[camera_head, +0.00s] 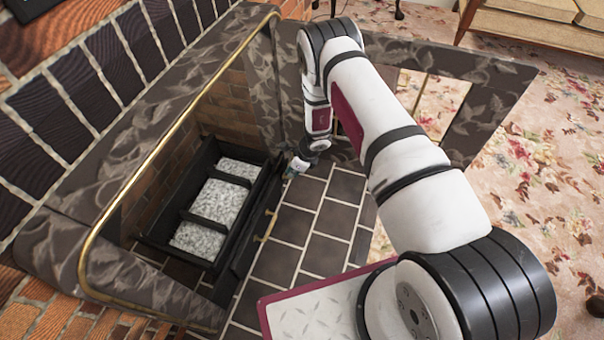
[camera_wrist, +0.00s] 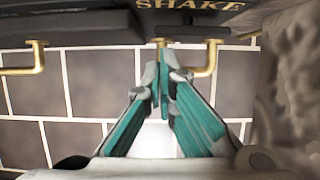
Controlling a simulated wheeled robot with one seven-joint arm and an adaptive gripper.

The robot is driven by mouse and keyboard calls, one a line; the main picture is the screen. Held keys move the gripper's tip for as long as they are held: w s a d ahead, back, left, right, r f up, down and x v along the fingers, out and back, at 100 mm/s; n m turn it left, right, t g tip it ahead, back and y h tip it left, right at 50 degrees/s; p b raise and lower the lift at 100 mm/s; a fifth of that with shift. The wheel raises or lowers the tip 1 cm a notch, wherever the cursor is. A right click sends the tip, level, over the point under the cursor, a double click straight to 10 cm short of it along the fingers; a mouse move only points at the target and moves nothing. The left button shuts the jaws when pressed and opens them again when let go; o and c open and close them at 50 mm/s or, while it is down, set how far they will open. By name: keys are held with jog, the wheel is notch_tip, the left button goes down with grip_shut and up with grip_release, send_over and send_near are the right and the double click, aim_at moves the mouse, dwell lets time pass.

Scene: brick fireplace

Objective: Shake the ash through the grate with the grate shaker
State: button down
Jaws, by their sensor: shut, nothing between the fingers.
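The black grate (camera_head: 183,215) sits inside the brick fireplace in the head view, with pale grey ash (camera_head: 205,238) between its bars. A brass handle (camera_head: 268,228) stands out from its front on the tile side. In the wrist view, a dark front panel (camera_wrist: 190,20) bears the gold word SHAKE. A bent brass handle (camera_wrist: 211,60) hangs below it on the right. In the head view my gripper (camera_head: 291,172) is small, beside the grate's right end.
Another brass handle (camera_wrist: 38,58) is at the left of the wrist view. A brass rail (camera_head: 160,150) edges the fireplace opening, and a patterned stone surround (camera_head: 270,90) stands close to my arm. Dark tiles (camera_head: 325,220) lie clear in front of the grate.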

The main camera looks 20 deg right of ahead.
aim_at(282, 172)
jog(key=shift+w+a, duration=0.2)
jog(key=shift+a, duration=0.05)
jog(key=shift+w+a, duration=0.8)
jog(key=shift+a, duration=0.3)
